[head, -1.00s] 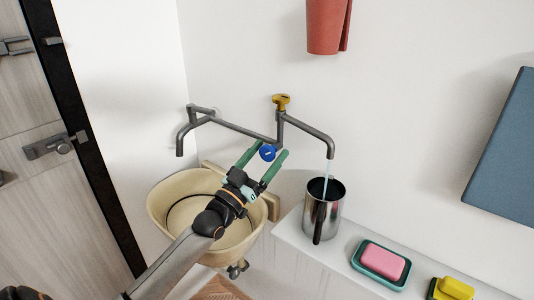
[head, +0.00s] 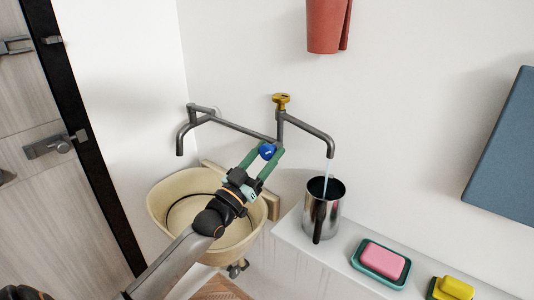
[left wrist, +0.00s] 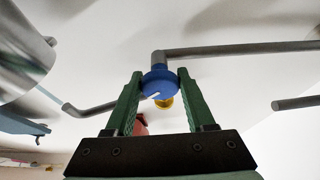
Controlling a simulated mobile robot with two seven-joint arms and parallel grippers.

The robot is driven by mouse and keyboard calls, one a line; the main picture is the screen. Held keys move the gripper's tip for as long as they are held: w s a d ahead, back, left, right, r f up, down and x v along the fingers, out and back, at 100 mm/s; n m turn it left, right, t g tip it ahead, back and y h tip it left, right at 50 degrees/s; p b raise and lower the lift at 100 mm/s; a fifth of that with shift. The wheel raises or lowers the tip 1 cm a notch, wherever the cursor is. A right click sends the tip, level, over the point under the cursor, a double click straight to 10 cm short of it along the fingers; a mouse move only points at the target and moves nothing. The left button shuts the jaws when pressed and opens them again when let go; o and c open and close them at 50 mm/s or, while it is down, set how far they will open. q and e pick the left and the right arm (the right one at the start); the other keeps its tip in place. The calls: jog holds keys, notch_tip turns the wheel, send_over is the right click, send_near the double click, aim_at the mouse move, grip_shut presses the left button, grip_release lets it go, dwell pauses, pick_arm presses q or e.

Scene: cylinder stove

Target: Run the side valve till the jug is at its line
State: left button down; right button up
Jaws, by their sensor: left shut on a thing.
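The blue valve knob (head: 267,151) is on the pipe below the yellow-topped fitting. My left gripper (head: 265,158) is shut on it, with one green finger on each side. The left wrist view shows the blue knob (left wrist: 160,82), with a white mark, between the fingertips. A thin stream of water (head: 327,172) runs from the right spout (head: 330,148) into the steel jug (head: 333,212). The jug stands upright with its dark handle toward me. Its inside looks dark, and I cannot make out a water level or a line. My right gripper is not in view.
A beige basin (head: 160,205) is under the left spout (head: 180,145). The yellow handle (head: 281,100) tops the pipe. A pink soap in a teal dish (head: 365,268) and a yellow sponge (head: 455,288) are right of the jug on the white ledge (head: 290,235). A red container (head: 325,28) hangs above.

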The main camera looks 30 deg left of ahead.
pick_arm(q)
jog(key=shift+m+h, duration=0.4)
jog(key=shift+m, duration=0.2)
jog(key=m+h, duration=0.2)
jog(key=m, duration=0.2)
jog(key=shift+a+g, duration=0.1)
jog(key=shift+g, duration=0.3)
jog(key=shift+m+g+h, duration=0.35)
jog(key=shift+m+h, duration=0.3)
jog(key=shift+m, duration=0.75)
jog(key=shift+m+g+h, duration=0.35)
jog(key=shift+m+h, duration=0.3)
jog(key=shift+m, duration=0.75)
jog(key=shift+m+p, duration=0.3)
jog(key=shift+c, duration=1.4)
grip_release()
jog(key=shift+s, duration=0.1)
